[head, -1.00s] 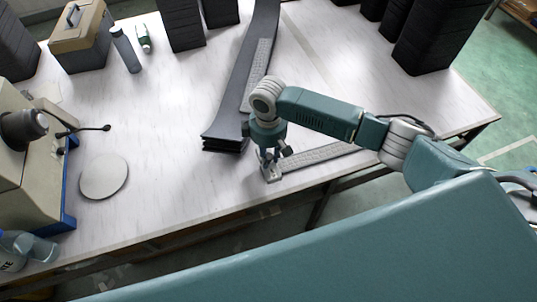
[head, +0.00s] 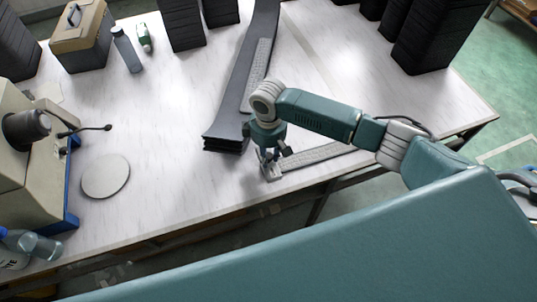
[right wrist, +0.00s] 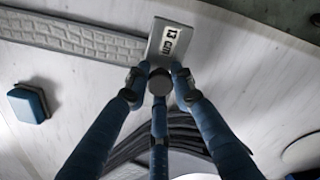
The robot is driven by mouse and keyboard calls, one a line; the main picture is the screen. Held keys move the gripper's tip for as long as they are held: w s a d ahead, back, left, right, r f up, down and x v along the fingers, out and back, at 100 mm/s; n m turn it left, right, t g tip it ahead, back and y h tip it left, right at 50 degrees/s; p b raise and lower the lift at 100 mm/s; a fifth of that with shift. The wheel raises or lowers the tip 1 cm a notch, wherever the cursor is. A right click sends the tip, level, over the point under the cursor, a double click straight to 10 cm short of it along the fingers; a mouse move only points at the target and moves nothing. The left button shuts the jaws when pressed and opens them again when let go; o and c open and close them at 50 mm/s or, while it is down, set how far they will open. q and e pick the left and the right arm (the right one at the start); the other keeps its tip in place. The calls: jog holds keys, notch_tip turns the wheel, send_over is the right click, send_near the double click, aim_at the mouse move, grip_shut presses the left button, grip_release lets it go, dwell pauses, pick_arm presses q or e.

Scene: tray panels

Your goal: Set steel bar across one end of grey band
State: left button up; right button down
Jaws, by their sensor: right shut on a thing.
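A small steel bar (head: 271,176) is at the front edge of the table, under my right gripper (head: 268,158). In the right wrist view the steel bar (right wrist: 167,44) carries a "13 cm" label, and my right gripper (right wrist: 160,80) is shut on it. A light grey textured band (head: 325,152) runs from the bar to the right along the table's front edge. In the right wrist view the band (right wrist: 70,36) ends beside the bar; I cannot tell whether the bar rests on it. My left gripper is not in view.
A round grey disc (head: 105,176) and a beige machine (head: 28,165) are at left. Black stacks (head: 432,38) stand at the back. Table between disc and strips is clear.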

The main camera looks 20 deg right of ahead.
aim_at(269, 162)
jog(key=shift+r+p, duration=0.1)
jog(key=shift+p, duration=0.2)
jog(key=shift+f, duration=0.25)
jog(key=shift+f+b, duration=0.7)
jog(key=shift+f, duration=0.35)
jog(key=shift+f, duration=0.4)
dwell(0.5)
jog(key=c, duration=1.4)
grip_release()
